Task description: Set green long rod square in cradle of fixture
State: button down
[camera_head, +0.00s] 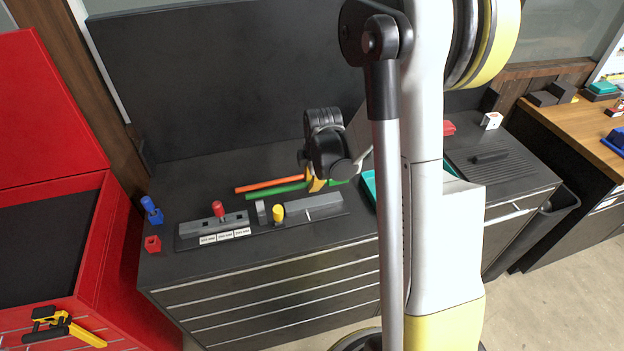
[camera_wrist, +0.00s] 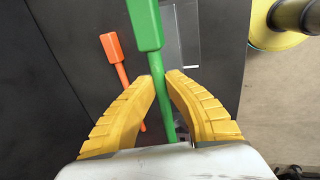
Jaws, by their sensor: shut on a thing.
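The green long rod (camera_head: 285,188) lies lengthwise behind the fixture in the head view, beside an orange rod (camera_head: 262,187). My gripper (camera_head: 316,184) is over its right part, with yellow fingers. In the wrist view my gripper (camera_wrist: 161,82) is shut on the green rod (camera_wrist: 153,55), whose thicker squared end points up the picture. Whether the rod touches the bench top I cannot tell. The fixture (camera_head: 213,227) is a long dark plate with grey bars, a red knob (camera_head: 218,209), a yellow knob (camera_head: 278,212) and white labels. No rod shows in it.
A blue piece (camera_head: 151,209) and a red block (camera_head: 152,244) stand at the bench's left end, near the red cabinet (camera_head: 100,250). A teal tray (camera_head: 369,188) is partly hidden behind my arm. A dark panel (camera_head: 240,75) rises behind the bench.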

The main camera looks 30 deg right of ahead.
aim_at(311, 201)
jog(key=shift+f+b, duration=2.4)
jog(key=shift+f, duration=0.6)
jog(key=shift+f+b, duration=0.25)
jog(key=shift+b, duration=0.15)
jog(key=c, duration=1.5)
grip_release()
jog(key=shift+o, duration=0.2)
jog(key=d+v, duration=0.1)
jog(key=v, duration=1.1)
jog(key=s+a+f+m+t+b, duration=0.3)
jog(key=s+a+m+t+b, duration=0.1)
jog(key=s+a+m+b, duration=0.7)
jog(key=s+a+m, duration=0.3)
jog(key=a, duration=0.2)
jog(key=shift+s+m+y, duration=0.3)
jog(key=shift+s+m, duration=0.1)
